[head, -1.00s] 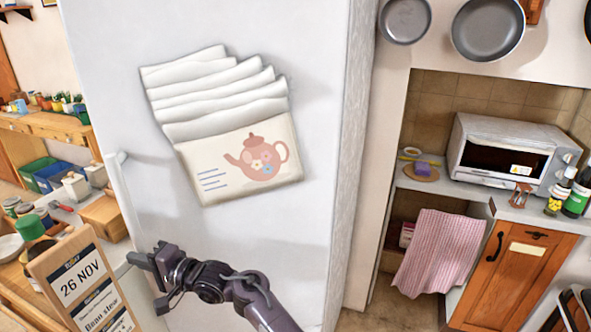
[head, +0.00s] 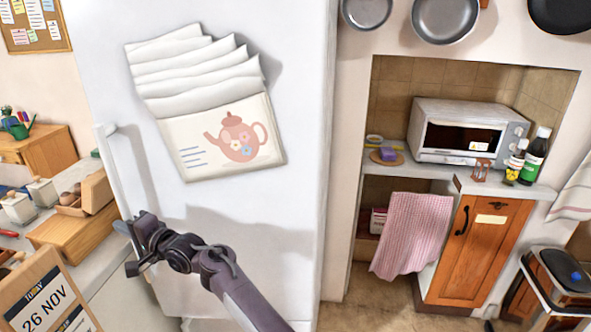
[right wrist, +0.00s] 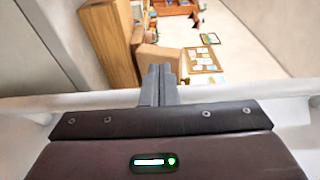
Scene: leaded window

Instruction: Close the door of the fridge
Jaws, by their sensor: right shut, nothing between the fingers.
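The fridge door (head: 190,225) is a large white panel in the head view, with fanned papers and a teapot card on its face. Its long white handle (head: 123,170) runs down the left edge. I cannot tell how far the door stands open. My right gripper (head: 129,248) is at the lower left of the door, near the handle's lower end; contact is unclear. The right wrist view shows its fingers (right wrist: 160,85) shut and empty, with a white edge (right wrist: 70,101) behind them. My left gripper is not in view.
At left is a counter with a wooden box (head: 75,230) and a calendar sign (head: 45,300) close to my right gripper. At right, a toaster oven (head: 465,130) stands above a wooden cabinet (head: 490,240). Pans (head: 445,18) hang above. Some floor is clear at lower right.

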